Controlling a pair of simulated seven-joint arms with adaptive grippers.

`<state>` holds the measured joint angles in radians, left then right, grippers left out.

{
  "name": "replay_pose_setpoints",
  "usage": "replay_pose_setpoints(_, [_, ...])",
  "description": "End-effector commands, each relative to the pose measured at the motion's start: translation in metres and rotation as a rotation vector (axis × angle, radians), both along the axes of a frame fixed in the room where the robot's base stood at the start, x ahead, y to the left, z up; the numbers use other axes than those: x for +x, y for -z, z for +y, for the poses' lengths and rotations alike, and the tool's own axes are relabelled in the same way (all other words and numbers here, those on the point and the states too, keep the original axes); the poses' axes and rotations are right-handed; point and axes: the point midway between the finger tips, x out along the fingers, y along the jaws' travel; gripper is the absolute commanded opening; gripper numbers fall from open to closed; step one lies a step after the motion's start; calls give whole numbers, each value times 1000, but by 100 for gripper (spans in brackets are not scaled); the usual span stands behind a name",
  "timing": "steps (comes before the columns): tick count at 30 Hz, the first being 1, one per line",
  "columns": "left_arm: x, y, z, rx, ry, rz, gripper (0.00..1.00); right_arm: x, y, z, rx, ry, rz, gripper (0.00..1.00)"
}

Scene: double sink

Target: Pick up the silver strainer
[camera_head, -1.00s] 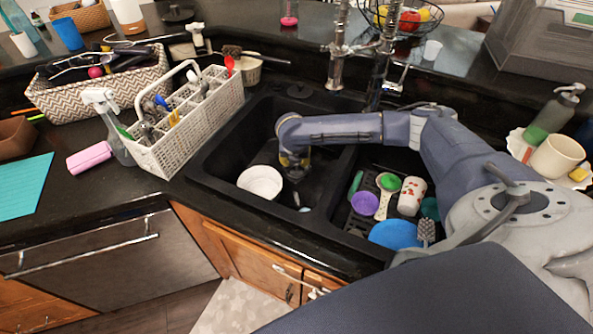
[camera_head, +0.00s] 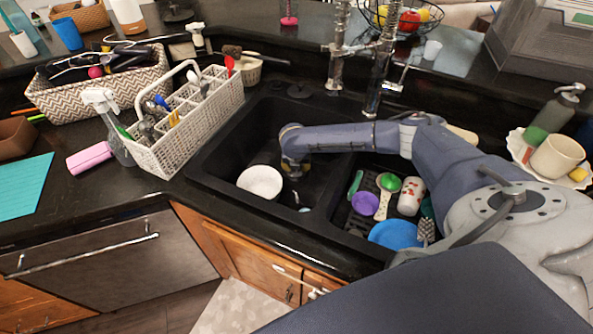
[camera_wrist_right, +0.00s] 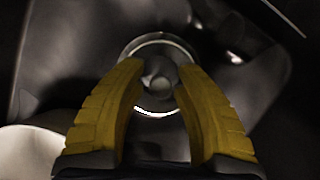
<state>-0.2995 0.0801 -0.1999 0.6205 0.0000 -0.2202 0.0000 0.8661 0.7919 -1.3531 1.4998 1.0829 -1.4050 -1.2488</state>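The silver strainer (camera_wrist_right: 160,84) shows in the right wrist view as a round shiny ring with a knob at its centre, at the bottom of the dark sink. My right gripper (camera_wrist_right: 160,67) has two yellow fingers, spread apart on either side of the knob, with a gap between them and the knob. I cannot tell the exact height of the fingertips above the strainer. In the head view my right gripper (camera_head: 294,172) reaches down into the left basin, and the strainer is hidden there. My left gripper is not in view.
A white bowl (camera_head: 260,182) lies in the left basin, left of my right gripper. The right basin holds a blue bowl (camera_head: 396,235), a white patterned cup (camera_head: 411,196) and utensils. The basin divider (camera_head: 331,187) is close on the right. The faucet (camera_head: 380,75) stands behind.

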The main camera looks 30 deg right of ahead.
Motion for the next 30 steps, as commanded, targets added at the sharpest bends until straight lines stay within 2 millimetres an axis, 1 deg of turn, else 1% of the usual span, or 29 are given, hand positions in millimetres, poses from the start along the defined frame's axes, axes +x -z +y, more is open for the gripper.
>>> replay_pose_setpoints(1, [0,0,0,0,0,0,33,0,0,0,0,0,0,31])
replay_pose_setpoints(2, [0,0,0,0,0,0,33,0,0,0,0,0,0,33])
replay_pose_setpoints(9, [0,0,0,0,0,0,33,0,0,0,0,0,0,5])
replay_pose_setpoints(10, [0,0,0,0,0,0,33,0,0,0,0,0,0,1])
replay_pose_setpoints(11, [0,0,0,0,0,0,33,0,0,0,0,0,0,0])
replay_pose_setpoints(25, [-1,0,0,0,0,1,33,0,-1,0,-1,0,-1,0])
replay_pose_setpoints(30, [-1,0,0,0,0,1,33,1,-6,0,-1,0,-2,0])
